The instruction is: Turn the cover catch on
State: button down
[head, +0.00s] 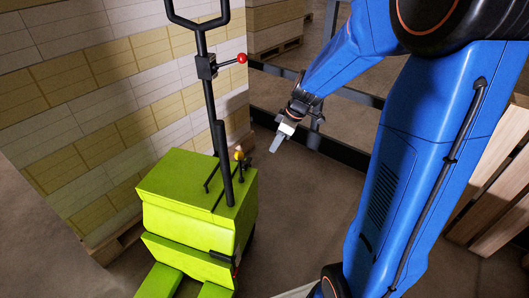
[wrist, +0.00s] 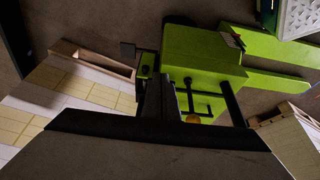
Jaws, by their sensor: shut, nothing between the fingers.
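A lime-green pallet truck (head: 195,190) stands left of centre in the head view, with a black upright handle. On its green top is a small catch-like part with an orange-yellow knob (head: 239,154), next to black bars. The knob also shows in the wrist view (wrist: 192,120), low and partly hidden. A black lever with a red ball (head: 241,58) sticks out from the handle higher up. I cannot tell for certain which part is the cover catch. My gripper (head: 274,149) is shut and empty, in the air to the right of the handle, apart from the truck.
A tall stack of white and yellow reams (head: 90,90) on a pallet stands behind and left of the truck. A dark rail (head: 340,150) runs behind my gripper. Wooden slats (head: 490,200) are at the right. Brown floor (head: 300,220) between truck and arm is clear.

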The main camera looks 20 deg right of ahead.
jog(key=w+a+f, duration=0.4)
jog(key=a+f, duration=0.2)
jog(key=f, duration=0.2)
jog(key=shift+w+f, duration=0.25)
jog(key=shift+f, duration=0.1)
